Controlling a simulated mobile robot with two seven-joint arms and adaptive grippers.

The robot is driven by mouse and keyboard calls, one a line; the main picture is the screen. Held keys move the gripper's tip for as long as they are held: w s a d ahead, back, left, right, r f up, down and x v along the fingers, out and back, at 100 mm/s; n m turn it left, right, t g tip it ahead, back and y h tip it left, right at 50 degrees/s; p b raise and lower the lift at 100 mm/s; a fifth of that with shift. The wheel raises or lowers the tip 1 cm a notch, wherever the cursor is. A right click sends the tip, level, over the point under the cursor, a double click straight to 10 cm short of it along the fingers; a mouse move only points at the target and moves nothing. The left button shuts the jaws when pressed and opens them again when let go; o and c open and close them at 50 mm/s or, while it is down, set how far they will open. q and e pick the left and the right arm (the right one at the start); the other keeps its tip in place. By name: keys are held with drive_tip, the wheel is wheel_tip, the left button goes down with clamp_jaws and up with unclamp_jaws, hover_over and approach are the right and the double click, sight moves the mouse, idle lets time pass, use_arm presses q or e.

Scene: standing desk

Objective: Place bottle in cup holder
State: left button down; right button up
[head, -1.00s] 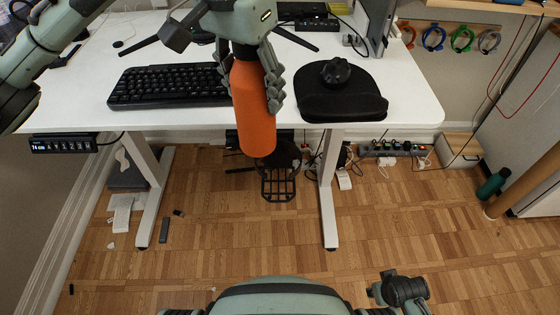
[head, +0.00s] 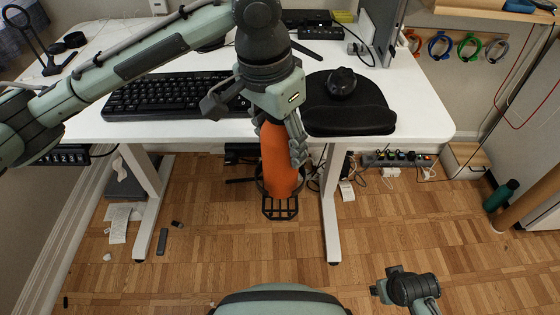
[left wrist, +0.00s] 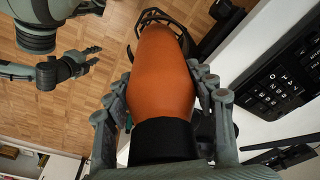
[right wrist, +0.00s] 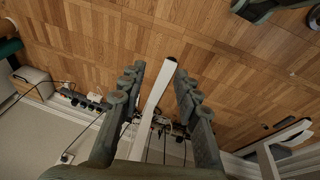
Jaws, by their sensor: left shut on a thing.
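My left gripper (head: 280,140) is shut on the orange bottle (head: 282,170) and holds it upright just off the desk's front edge. In the left wrist view the fingers lie on both sides of the orange bottle (left wrist: 163,80), near its black cap (left wrist: 162,140). The black wire cup holder (head: 280,212) hangs below the desk edge. The bottle's lower end overlaps it in the head view and hides much of it. I cannot tell whether the bottom is inside the ring. My right gripper (right wrist: 158,88) is open and empty, with fingers apart.
The white desk (head: 180,132) carries a black keyboard (head: 165,95) and a black mouse pad (head: 345,110) with a mouse (head: 341,82). A white desk leg (head: 331,205) stands right of the holder. A green bottle (head: 500,196) is on the floor at far right.

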sight(280, 163)
use_arm(q)
wheel_tip(280, 163, down, 5)
drive_tip(key=shift+r, duration=0.1)
use_arm(e)
drive_tip(key=shift+d+r, duration=0.15)
drive_tip(key=shift+r, duration=0.5)
use_arm(q)
drive_tip(key=c, duration=1)
unclamp_jaws()
drive_tip(key=shift+f, duration=0.3)
drive_tip(key=o, duration=0.4)
drive_tip(key=shift+o, duration=0.2)
use_arm(e)
drive_tip(key=shift+f, duration=0.2)
use_arm(q)
drive_tip(key=shift+r+b, duration=0.1)
drive_tip(key=shift+b, duration=0.2)
